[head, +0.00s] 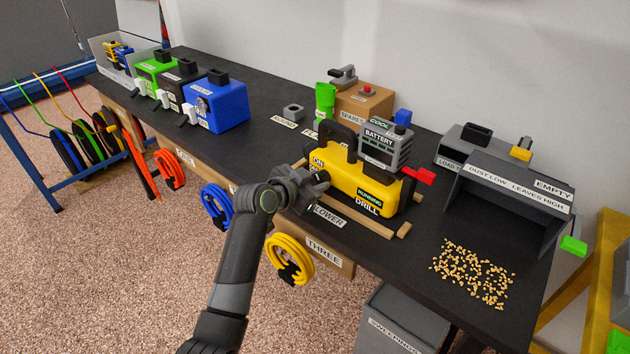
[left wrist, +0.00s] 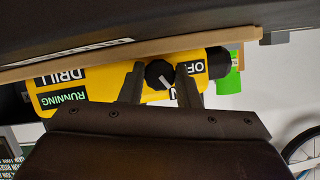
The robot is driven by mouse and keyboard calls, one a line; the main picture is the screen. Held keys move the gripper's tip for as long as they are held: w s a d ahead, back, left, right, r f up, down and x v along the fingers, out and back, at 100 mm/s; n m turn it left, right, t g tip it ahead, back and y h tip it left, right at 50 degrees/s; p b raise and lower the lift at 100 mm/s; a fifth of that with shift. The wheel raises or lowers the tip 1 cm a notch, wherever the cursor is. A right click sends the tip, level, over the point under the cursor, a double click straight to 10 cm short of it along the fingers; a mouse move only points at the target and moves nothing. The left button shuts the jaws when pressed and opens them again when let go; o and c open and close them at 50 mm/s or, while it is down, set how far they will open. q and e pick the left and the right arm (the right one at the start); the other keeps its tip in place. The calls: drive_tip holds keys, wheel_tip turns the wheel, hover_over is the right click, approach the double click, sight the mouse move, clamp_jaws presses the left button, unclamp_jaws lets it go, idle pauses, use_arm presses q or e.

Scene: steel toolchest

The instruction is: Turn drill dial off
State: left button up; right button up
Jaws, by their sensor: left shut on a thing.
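The yellow drill (head: 345,178) lies on the dark bench in a wooden cradle, with a "RUNNING" label and a grey battery (head: 385,146) on top. Its black dial (left wrist: 159,73) shows in the left wrist view, with a white pointer line, beside the "OFF" lettering (left wrist: 196,68). My left gripper (head: 318,182) reaches the near side of the drill in the head view. In the left wrist view its two fingers (left wrist: 160,88) stand on both sides of the dial, shut on it. In the head view the gripper largely hides the dial. My right gripper is not in view.
A grey bin labelled "EMPTY" (head: 510,200) stands right of the drill, with scattered pellets (head: 472,272) in front. Green, black and blue boxes (head: 222,103) line the left of the bench. A brown spares box (head: 365,104) stands behind. Coiled hoses (head: 290,260) hang along the front edge.

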use_arm(q)
drive_tip(key=shift+r+p, duration=0.15)
drive_tip(key=shift+p, duration=0.25)
drive_tip(key=shift+w+a+n+g+h+p, duration=0.1)
drive_tip(key=shift+n+g+h+p, duration=0.45)
drive_tip(key=shift+n, duration=0.35)
drive_tip(key=shift+n+h, duration=0.25)
drive_tip(key=shift+n, duration=0.25)
drive_tip(key=shift+n+g+h+p, duration=0.3)
drive_tip(key=shift+n+g+h, duration=0.15)
drive_tip(key=shift+n, duration=0.15)
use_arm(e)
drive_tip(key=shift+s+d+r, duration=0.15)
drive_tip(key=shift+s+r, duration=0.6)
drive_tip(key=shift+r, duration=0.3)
use_arm(q)
drive_tip(key=shift+n, duration=0.3)
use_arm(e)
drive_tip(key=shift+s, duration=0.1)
use_arm(q)
drive_tip(key=o, duration=1)
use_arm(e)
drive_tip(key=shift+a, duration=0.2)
use_arm(q)
drive_tip(key=shift+a, duration=0.1)
